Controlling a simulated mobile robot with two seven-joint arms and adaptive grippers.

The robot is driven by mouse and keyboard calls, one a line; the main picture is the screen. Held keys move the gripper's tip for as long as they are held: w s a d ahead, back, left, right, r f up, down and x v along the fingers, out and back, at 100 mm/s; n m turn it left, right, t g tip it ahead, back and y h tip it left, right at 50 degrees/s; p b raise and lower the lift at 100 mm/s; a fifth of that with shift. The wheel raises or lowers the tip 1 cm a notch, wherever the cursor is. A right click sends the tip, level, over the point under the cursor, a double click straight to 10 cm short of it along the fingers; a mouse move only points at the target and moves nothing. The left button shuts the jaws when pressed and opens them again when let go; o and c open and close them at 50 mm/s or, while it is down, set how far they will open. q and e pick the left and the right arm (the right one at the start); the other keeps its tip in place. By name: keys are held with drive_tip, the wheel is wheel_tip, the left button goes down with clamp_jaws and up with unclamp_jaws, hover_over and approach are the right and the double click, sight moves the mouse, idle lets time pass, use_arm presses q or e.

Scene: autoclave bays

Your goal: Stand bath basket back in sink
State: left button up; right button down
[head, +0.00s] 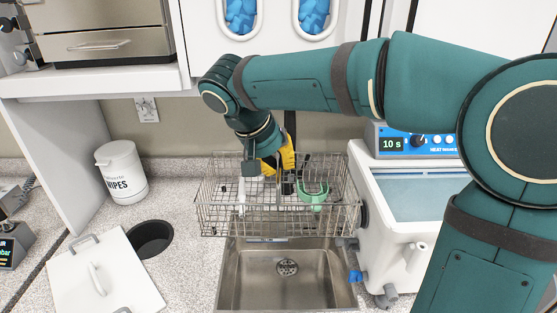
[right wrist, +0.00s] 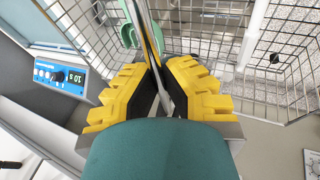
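The wire bath basket (head: 210,208) hangs over the back part of the steel sink (head: 250,270); the front of the basin with its drain shows below it. I cannot tell how high the basket is. It holds a green U-shaped piece (head: 313,194) and a slim pale tool (head: 241,196). My right gripper (head: 272,167) reaches down to the basket's upper middle. In the right wrist view, its yellow-backed fingers (right wrist: 157,85) are closed on a thin metal bar of the basket, with the mesh (right wrist: 275,60) beyond. My left gripper is not in view.
A white heated bath (head: 413,195) with a "10 s" display (head: 392,144) stands right of the sink, with a blue-handled tap (head: 355,276) at its front. On the left are a white lid (head: 125,275), a round counter hole (head: 150,238) and a wipes tub (head: 120,172). Cabinets (head: 270,70) overhang behind.

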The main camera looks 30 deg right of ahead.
idle(0.3)
